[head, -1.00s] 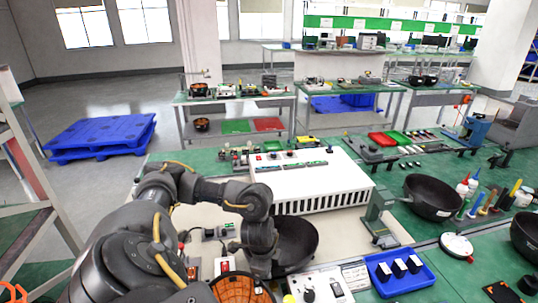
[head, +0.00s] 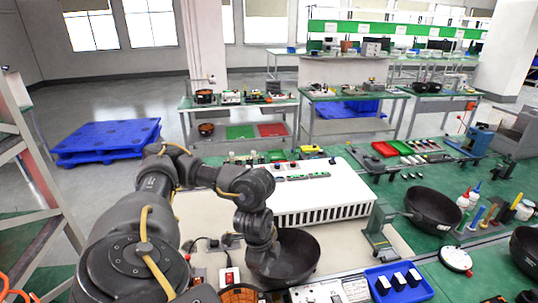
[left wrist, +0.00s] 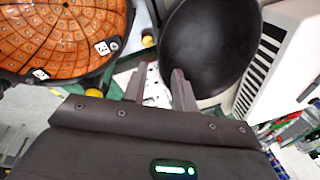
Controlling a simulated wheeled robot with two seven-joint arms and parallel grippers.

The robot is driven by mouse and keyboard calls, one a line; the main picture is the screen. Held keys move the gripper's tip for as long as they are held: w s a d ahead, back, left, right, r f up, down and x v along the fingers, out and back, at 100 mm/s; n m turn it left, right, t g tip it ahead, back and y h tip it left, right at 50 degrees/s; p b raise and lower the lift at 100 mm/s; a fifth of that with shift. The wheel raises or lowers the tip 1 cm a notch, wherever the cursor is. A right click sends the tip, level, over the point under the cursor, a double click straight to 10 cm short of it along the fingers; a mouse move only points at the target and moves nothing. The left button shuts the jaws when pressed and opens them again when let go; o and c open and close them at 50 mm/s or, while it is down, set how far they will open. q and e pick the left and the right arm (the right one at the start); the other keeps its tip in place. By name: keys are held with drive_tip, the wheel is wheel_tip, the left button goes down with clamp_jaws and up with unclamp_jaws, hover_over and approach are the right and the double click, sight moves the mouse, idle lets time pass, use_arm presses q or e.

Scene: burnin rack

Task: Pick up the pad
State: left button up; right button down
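I cannot pick out with certainty anything that is the pad. My left gripper shows in the left wrist view (left wrist: 157,84); its two fingers are apart, with only background seen between them. Ahead of the fingers are a black bowl (left wrist: 207,45) and an orange-lined round basket (left wrist: 62,35) with small white tiles. In the head view, my left arm reaches over the pale mat beside the black bowl (head: 298,258), and its fingertips are hidden behind the wrist. The basket (head: 240,293) is mostly cut off at the bottom edge. My right gripper is not in view.
A white vented box (head: 320,193) stands behind the bowl. A green stand (head: 378,238), a blue tray (head: 415,292) with small parts and another black pan (head: 433,207) are to the right. A small red-buttoned box (head: 229,277) sits left of the bowl.

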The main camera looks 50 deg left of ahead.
use_arm(q)
drive_tip(key=shift+s+r, duration=0.1)
drive_tip(key=shift+r, duration=0.35)
drive_tip(key=shift+o, duration=2.1)
drive_tip(key=shift+a+f, duration=0.2)
drive_tip(key=shift+f, duration=0.15)
drive_tip(key=a+f+n, duration=0.1)
drive_tip(key=a, duration=0.1)
drive_tip(key=a+f+n+g+h, duration=0.1)
drive_tip(key=f, duration=0.1)
drive_tip(key=a+f+n+b, duration=0.1)
drive_tip(key=a, duration=0.1)
drive_tip(key=shift+s+a+f+g+h, duration=0.3)
drive_tip(key=shift+g, duration=0.1)
drive_tip(key=a+f+n+h, duration=0.1)
drive_tip(key=a, duration=0.7)
drive_tip(key=n+y+b, duration=0.2)
drive_tip(key=b, duration=0.5)
hover_over(213, 242)
drive_tip(key=shift+t, duration=0.3)
wheel_tip(213, 242, down, 6)
drive_tip(key=shift+f, duration=0.2)
drive_tip(key=shift+r, duration=0.1)
drive_tip(key=shift+s, duration=0.1)
